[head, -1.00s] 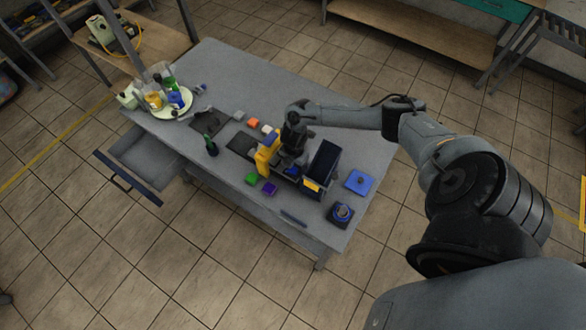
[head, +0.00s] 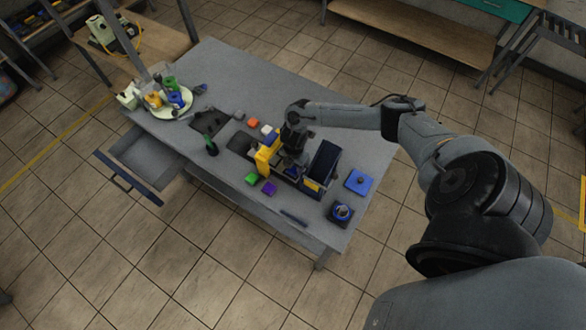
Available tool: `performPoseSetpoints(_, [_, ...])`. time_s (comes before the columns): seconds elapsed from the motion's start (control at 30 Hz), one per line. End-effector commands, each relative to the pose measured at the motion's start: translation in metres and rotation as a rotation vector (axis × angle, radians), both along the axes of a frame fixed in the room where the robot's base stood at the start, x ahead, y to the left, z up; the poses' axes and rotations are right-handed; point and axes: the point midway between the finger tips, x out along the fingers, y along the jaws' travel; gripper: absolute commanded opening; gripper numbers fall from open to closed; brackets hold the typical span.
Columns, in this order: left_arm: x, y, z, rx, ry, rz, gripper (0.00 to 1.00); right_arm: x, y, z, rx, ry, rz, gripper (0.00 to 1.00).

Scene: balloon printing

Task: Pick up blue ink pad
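A flat blue square piece with a small dark knob (head: 358,181) lies near the right end of the grey table; I cannot tell whether it is the blue ink pad or a lid. My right gripper (head: 291,163) points down over the table's middle, just left of a dark box (head: 321,162). A small patch of blue shows close under the gripper, mostly hidden by it. The fingers are too small and dark to tell open from shut, or whether they touch anything. My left gripper is not in view.
A yellow upright thing (head: 266,157) stands just left of the gripper. Green (head: 252,179), purple (head: 269,188) and orange (head: 253,122) blocks lie nearby. The drawer (head: 140,165) is open. The table's back is clear.

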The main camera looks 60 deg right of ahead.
Motion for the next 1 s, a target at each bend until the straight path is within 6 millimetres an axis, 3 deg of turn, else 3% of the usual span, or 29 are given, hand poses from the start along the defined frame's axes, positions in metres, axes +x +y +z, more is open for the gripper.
performPoseSetpoints(1.0, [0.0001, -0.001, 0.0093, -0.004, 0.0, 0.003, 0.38, 0.0001, 0.0, 0.0084, 0.0, 0.0, 0.0, 0.24])
